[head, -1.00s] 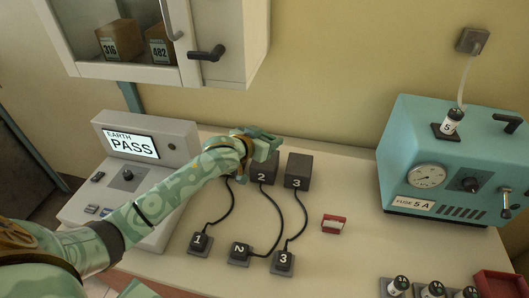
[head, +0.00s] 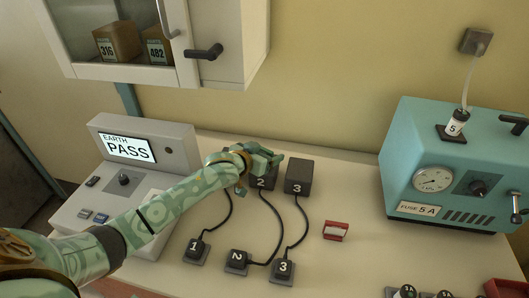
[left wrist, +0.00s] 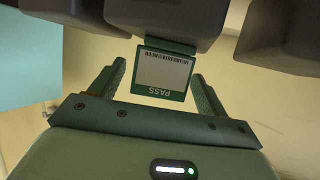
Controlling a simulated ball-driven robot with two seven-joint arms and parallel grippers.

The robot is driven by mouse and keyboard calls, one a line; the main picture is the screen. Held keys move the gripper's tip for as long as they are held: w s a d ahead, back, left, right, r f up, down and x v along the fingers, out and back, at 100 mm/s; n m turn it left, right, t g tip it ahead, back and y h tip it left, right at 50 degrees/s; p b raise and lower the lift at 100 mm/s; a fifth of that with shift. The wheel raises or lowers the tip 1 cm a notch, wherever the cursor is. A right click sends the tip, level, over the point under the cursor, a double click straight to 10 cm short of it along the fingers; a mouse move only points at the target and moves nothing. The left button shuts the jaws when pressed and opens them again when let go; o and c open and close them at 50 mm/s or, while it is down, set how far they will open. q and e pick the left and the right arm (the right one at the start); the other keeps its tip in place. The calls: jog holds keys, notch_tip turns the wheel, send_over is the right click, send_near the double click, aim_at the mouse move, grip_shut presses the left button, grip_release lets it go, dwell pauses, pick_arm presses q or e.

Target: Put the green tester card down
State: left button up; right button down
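The green tester card (left wrist: 163,75) shows in the left wrist view, with a white label, a barcode and "PASS" upside down. Its green upper strip overlaps the edge of a dark block (left wrist: 160,15). My left gripper (left wrist: 158,80) has its two fingers apart, one on each side of the card, with gaps visible. In the head view my left gripper (head: 268,157) is at block 2 (head: 266,182), partly covering it. I cannot make out the card there. My right gripper is not in view.
Block 3 (head: 299,176) stands just right of the gripper. Cables run to numbered plugs (head: 236,258) in front. A grey earth tester (head: 128,180) reading PASS is left; a turquoise fuse tester (head: 440,165) is right. A red-edged holder (head: 336,231) lies on the bench. A cabinet hangs above.

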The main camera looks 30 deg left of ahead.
pick_arm(q)
jog(key=shift+r, duration=0.1)
jog(key=shift+s+r, duration=0.15)
jog(key=shift+s, duration=0.05)
jog(key=p+v, duration=0.3)
jog(key=v, duration=0.8)
jog(key=shift+s+p, duration=0.3)
jog(key=shift+p, duration=0.1)
jog(key=shift+a, duration=0.1)
